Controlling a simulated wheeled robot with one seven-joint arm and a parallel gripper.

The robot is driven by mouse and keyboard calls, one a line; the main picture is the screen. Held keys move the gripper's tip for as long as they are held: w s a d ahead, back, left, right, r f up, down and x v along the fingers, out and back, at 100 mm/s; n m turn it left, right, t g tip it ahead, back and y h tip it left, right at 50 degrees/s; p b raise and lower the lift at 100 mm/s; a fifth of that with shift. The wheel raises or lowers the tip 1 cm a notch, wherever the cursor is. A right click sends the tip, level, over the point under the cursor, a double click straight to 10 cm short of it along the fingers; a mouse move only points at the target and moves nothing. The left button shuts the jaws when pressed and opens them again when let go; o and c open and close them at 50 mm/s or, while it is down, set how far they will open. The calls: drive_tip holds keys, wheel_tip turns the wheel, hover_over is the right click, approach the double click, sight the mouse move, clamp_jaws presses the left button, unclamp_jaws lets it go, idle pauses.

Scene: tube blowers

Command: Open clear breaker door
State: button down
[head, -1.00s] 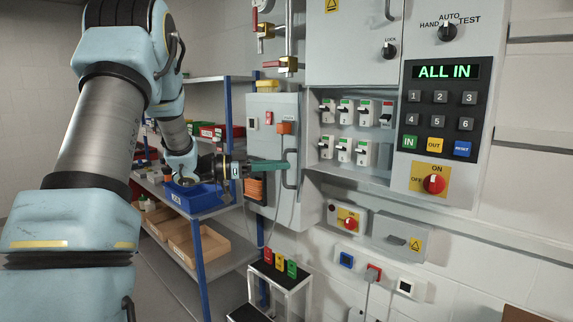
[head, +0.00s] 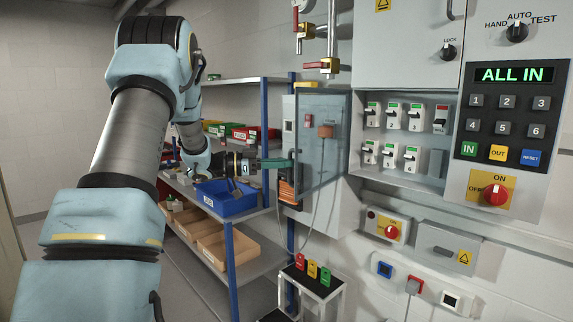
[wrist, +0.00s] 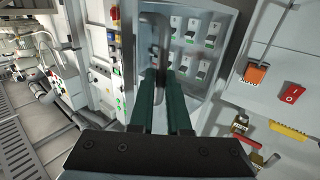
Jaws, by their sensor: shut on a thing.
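The clear breaker door (head: 324,172) stands swung out to the left from the breaker box (head: 402,178). The grey cabinet behind shows through its pane. Several breakers (head: 391,115) sit uncovered in two rows in the box. My gripper (head: 288,163) is at the door's outer left edge, its green fingers closed around the handle. In the wrist view, the fingers (wrist: 161,75) stand on either side of the grey handle (wrist: 160,38), with breakers beyond. The exact finger contact on the handle is too small to tell.
A shelf rack with a blue bin (head: 226,198) and tan bins (head: 222,248) stands left, beneath my arm. A small step stand (head: 312,285) with coloured tags is below the door. A keypad panel (head: 507,115) is right of the breakers. Floor at lower left looks clear.

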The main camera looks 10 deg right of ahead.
drive_tip(key=shift+d, duration=0.2)
drive_tip(key=c, duration=1.2)
unclamp_jaws()
drive_tip(key=shift+d, duration=0.1)
drive_tip(key=o, duration=0.3)
drive_tip(key=shift+a+f, duration=0.1)
drive_tip(key=shift+a, duration=0.1)
drive_tip(key=shift+w+a+b, duration=0.2)
drive_tip(key=shift+a+b, duration=0.45)
drive_tip(key=shift+a, duration=1.1)
drive_tip(key=shift+w+a+b, duration=0.2)
drive_tip(key=shift+a+b, duration=0.4)
drive_tip(key=shift+a, duration=1.2)
drive_tip(key=shift+w+a+b, duration=0.2)
drive_tip(key=shift+a+b, duration=0.45)
drive_tip(key=shift+a, duration=1.1)
